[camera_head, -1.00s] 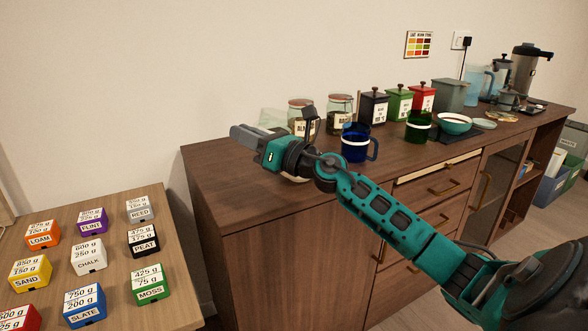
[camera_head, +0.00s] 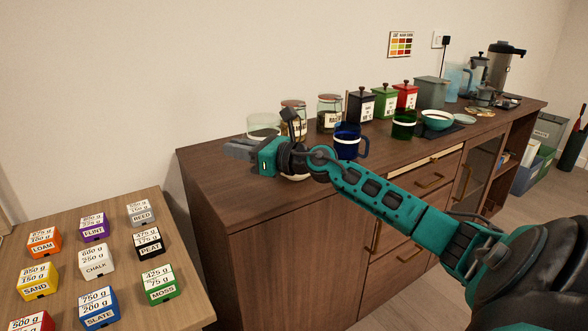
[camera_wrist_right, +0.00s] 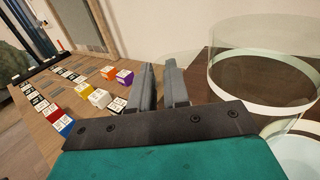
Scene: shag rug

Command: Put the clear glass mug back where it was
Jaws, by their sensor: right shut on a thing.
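The clear glass mug (camera_head: 263,122), with a pale band, shows at the left end of the brown cabinet, just behind my right gripper. In the right wrist view the mug (camera_wrist_right: 265,75) is large and close, right of the fingers. My right gripper (camera_head: 237,148) points left over the cabinet's left end. Its fingers (camera_wrist_right: 161,85) are close together and shut on the mug; the part between them is see-through and hard to make out. The mug's base is partly hidden by the gripper, so I cannot tell whether it touches the cabinet top. My left gripper is not in view.
A blue mug (camera_head: 347,142) and a green mug (camera_head: 403,125) stand to the right on the cabinet (camera_head: 225,185). Glass jars (camera_head: 329,112) and canisters (camera_head: 361,106) line the back. A pale object (camera_head: 294,178) shows under my wrist. Labelled blocks cover the lower-left table (camera_head: 185,260).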

